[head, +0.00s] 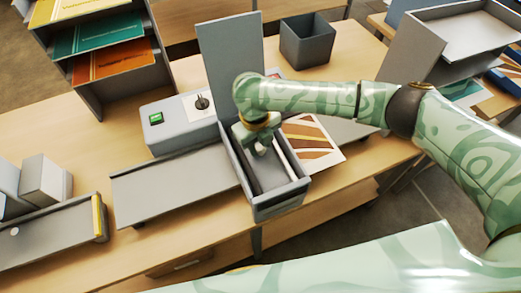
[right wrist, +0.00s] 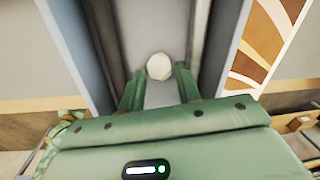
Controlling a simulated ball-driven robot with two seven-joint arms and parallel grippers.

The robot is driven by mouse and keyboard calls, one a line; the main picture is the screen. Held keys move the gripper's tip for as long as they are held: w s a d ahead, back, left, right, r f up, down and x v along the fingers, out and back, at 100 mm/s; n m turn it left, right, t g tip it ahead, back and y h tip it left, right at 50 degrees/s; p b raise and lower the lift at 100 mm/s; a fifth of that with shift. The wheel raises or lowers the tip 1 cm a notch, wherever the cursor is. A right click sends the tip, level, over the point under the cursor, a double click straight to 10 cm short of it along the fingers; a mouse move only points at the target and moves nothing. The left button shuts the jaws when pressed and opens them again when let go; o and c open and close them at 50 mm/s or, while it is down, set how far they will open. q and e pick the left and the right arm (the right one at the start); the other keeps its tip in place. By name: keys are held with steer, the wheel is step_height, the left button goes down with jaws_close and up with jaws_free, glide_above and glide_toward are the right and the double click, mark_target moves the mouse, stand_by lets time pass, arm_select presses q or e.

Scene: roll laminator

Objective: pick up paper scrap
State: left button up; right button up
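The paper scrap is a small whitish crumpled ball (right wrist: 159,66) lying in the grey channel of the opened laminator (head: 281,203). In the head view a small pale bit of it (head: 260,150) shows below my right gripper (head: 258,140). My right gripper reaches down into the open laminator. In the right wrist view its two green fingers (right wrist: 159,80) are apart, with the scrap between and just beyond their tips. I cannot tell whether either finger touches it. My left gripper is not in view.
The laminator's raised grey lid (head: 230,62) stands behind my right gripper. Channel walls flank the fingers closely. A striped brown-and-white sheet (head: 313,140) lies to the right, a grey feed tray (head: 172,187) to the left. A dark open bin (head: 307,42) stands behind.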

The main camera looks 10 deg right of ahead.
steer(key=shift+f, duration=0.5)
steer(key=c, duration=0.6)
steer(key=shift+r, duration=0.15)
